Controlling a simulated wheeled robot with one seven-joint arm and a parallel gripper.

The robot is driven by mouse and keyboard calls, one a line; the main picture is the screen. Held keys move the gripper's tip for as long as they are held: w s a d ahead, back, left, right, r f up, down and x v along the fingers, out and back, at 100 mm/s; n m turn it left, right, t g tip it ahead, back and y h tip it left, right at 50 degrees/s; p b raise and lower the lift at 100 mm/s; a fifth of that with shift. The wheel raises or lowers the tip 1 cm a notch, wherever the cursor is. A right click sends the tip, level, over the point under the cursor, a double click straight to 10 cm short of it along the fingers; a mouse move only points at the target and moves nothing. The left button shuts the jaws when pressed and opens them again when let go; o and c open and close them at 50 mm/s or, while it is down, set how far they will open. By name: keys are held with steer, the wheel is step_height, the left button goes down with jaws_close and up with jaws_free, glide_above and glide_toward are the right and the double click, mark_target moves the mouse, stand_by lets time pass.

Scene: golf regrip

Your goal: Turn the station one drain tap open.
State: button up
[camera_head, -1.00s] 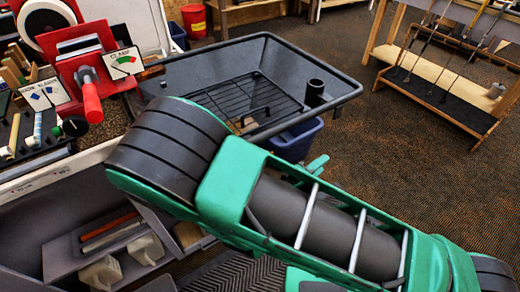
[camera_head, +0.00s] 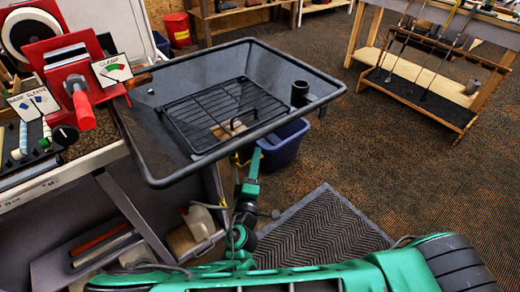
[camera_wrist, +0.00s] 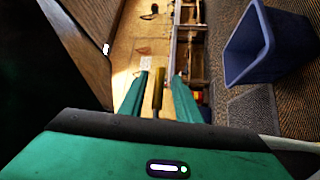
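The black tray (camera_head: 292,65) with its wire rack stands at the station's side. A small yellowish brass part, seemingly the drain tap (camera_head: 238,158), shows under the tray's front edge, partly hidden. My gripper (camera_head: 252,166) is low below the tray, beside this part and left of the blue bucket. In the wrist view my gripper (camera_wrist: 161,76) has its two green fingers apart, with an upright brass piece (camera_wrist: 158,88) between them. Gaps show on both sides of the brass. Which way the tap is turned cannot be told.
The blue bucket (camera_head: 286,146) stands under the tray and shows in the wrist view (camera_wrist: 268,45). A ribbed mat (camera_head: 325,232) lies on the carpet. The bench with the red clamp (camera_head: 78,85) is at left. A club rack (camera_head: 425,95) stands at back right.

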steer(key=shift+x, duration=2.35)
jaws_close()
steer(key=shift+d, duration=0.1)
